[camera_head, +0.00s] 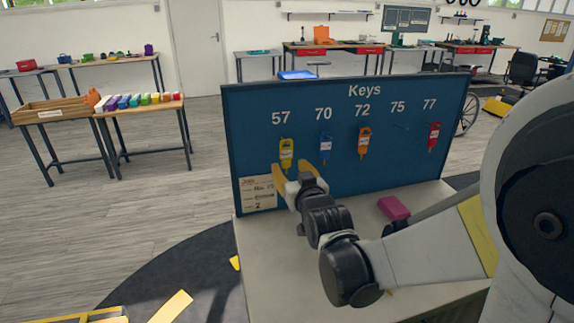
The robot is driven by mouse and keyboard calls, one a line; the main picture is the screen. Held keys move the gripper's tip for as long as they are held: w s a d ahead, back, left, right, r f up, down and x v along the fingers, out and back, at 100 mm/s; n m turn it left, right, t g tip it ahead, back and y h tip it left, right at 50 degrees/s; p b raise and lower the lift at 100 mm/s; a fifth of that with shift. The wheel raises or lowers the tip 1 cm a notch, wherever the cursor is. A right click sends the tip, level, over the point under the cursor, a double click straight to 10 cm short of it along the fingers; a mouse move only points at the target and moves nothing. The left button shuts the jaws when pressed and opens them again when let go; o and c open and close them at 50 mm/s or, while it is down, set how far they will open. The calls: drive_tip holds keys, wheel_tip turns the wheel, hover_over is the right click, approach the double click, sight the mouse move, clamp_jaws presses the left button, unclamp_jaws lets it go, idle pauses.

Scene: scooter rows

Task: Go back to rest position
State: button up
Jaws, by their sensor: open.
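My gripper (293,178) is in front of the blue key board (380,110), low at its left side. Its yellow fingers are spread apart, with nothing seen between them. A yellow key tag (287,150) hangs under 57, just above the fingers. I cannot tell whether they touch it. A blue tag (326,146) hangs under 70, an orange tag (364,140) under 72 and a red tag (433,136) under 77. No tag shows under 75. My arm reaches in from the right.
The board stands on a pale table (270,285). A pink block (393,208) lies on it, right of my gripper. A paper card (258,194) is at the board's lower left. A wooden bench (175,104) with coloured blocks stands at left. Open floor lies between.

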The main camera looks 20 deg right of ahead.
drive_tip(key=s+f+g, duration=0.3)
drive_tip(key=s+g, duration=0.2)
drive_tip(key=s, duration=0.9)
drive_tip(key=s+f+g, duration=0.4)
drive_tip(key=s, duration=1)
drive_tip(key=shift+g, duration=0.4)
drive_tip(key=shift+o, duration=0.5)
